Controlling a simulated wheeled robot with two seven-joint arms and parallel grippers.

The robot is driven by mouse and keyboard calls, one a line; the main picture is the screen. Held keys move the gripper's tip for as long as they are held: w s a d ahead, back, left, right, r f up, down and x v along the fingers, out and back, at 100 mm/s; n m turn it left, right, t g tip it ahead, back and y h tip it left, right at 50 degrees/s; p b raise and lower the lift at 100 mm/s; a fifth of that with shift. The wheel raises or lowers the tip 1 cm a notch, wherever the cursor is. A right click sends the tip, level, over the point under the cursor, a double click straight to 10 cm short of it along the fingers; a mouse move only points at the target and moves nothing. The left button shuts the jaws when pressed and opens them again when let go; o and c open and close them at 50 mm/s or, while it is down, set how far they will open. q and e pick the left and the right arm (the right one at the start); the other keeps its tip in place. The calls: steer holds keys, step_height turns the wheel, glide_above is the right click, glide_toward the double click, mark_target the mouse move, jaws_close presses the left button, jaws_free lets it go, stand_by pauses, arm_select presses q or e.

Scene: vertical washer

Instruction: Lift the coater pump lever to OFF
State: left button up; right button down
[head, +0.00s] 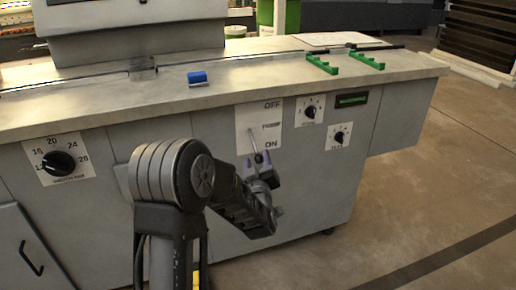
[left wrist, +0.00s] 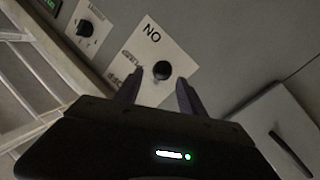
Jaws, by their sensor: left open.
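The coater pump lever (head: 254,146) is a thin rod on a white plate (head: 246,114) on the grey cabinet front, marked OFF at the top and ON at the bottom. The rod slants down, its end near ON. In the left wrist view its round black knob (left wrist: 161,69) lies near the ON marking, between and slightly beyond the fingertips. My left gripper (head: 254,166) is open just in front of the lever's lower end; its two dark fingers (left wrist: 158,86) flank the knob. I cannot tell whether either finger touches it. My right gripper is not in view.
A dial (head: 58,163) is on the left of the cabinet front. Two small dials (head: 310,110) and (head: 339,136) and a green display (head: 351,100) are right of the plate. A blue block (head: 197,78) and green brackets (head: 322,64) are on the worktop (head: 110,98). Floor is open at right.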

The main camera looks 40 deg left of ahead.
mark_target(257, 151)
arm_select(q)
steer(key=b+x, duration=0.1)
steer(key=x, duration=0.6)
steer(key=shift+w+a, duration=0.2)
steer(key=shift+w, duration=0.1)
jaws_close()
stand_by(1.2)
